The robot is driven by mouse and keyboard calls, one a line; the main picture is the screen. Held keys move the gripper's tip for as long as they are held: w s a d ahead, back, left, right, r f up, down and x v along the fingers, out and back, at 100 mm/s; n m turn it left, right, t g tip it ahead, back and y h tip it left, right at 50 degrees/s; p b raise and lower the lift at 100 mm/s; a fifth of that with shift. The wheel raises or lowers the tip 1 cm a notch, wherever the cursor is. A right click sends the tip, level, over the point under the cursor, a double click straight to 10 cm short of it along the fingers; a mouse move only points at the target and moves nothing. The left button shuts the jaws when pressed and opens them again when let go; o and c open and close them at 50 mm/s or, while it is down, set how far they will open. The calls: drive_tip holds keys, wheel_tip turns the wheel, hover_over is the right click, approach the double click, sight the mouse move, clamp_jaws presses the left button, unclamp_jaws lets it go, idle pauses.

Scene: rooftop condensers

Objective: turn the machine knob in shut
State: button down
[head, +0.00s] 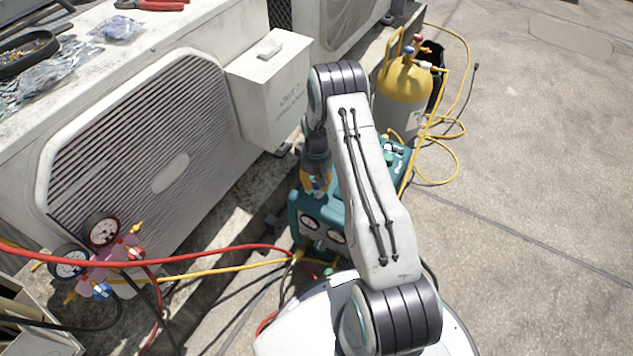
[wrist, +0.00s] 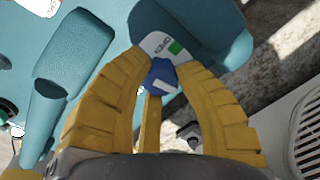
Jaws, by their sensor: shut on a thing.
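The teal machine (head: 308,212) stands on the rooftop beside the condenser, partly hidden behind my arm in the head view. Its teal casing (wrist: 85,30) fills the upper left of the wrist view. A blue knob (wrist: 161,78) with a white mark sits between my fingertips. In the head view my gripper (head: 318,184) is at the machine's top, and the knob is hidden there.
A condenser (head: 140,150) with a grey box (head: 270,90) stands left. A gauge manifold (head: 105,255) with red and yellow hoses hangs at lower left. Open concrete (head: 550,180) lies right.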

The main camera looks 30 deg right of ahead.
drive_tip(key=shift+m, duration=0.6)
drive_tip(key=shift+f+m, duration=0.1)
drive_tip(key=shift+m, duration=0.2)
drive_tip(key=shift+s, duration=0.1)
drive_tip(key=c, duration=0.9)
unclamp_jaws()
wheel_tip(320, 180, up, 12)
drive_tip(key=shift+r, duration=0.1)
